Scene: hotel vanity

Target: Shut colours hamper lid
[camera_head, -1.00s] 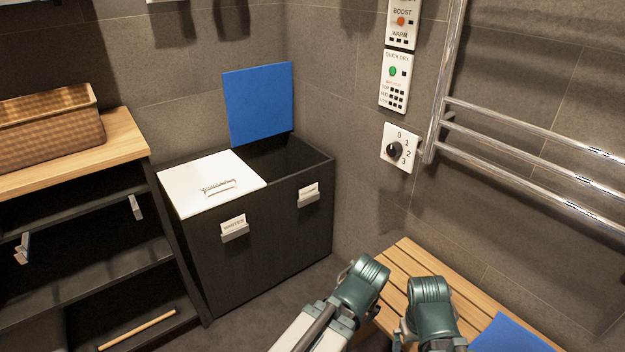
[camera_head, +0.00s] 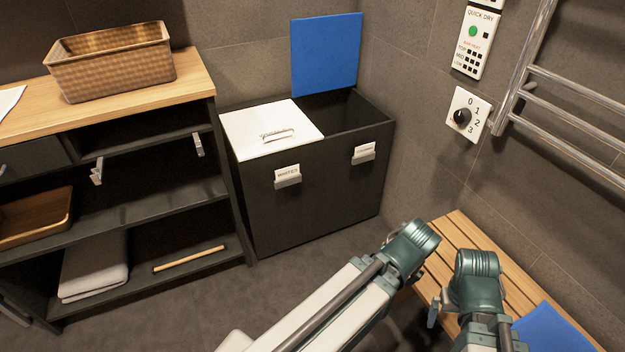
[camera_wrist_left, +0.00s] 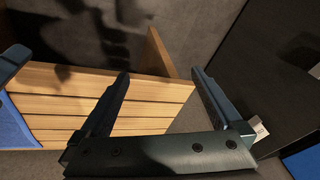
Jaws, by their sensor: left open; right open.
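The blue colours lid (camera_head: 328,55) stands upright, open, at the back of the right half of the black hamper (camera_head: 320,200). The colours compartment (camera_head: 350,115) below it is open and dark inside. The white lid (camera_head: 268,130) lies flat over the left half. My left gripper (camera_wrist_left: 160,75) is open and empty in the left wrist view, with the bench beyond its fingers and the dark hamper side to the right. Only a small part of my right gripper (camera_head: 434,312) seems to show, by the bench and well away from the lid; its fingertips are mostly hidden.
A slatted wooden bench (camera_head: 500,270) with a blue cloth (camera_head: 552,330) stands at the right, below the towel rail (camera_head: 580,95). An open shelf unit (camera_head: 120,180) with a wicker basket (camera_head: 112,72) stands left of the hamper. The floor (camera_head: 250,300) before the hamper is clear.

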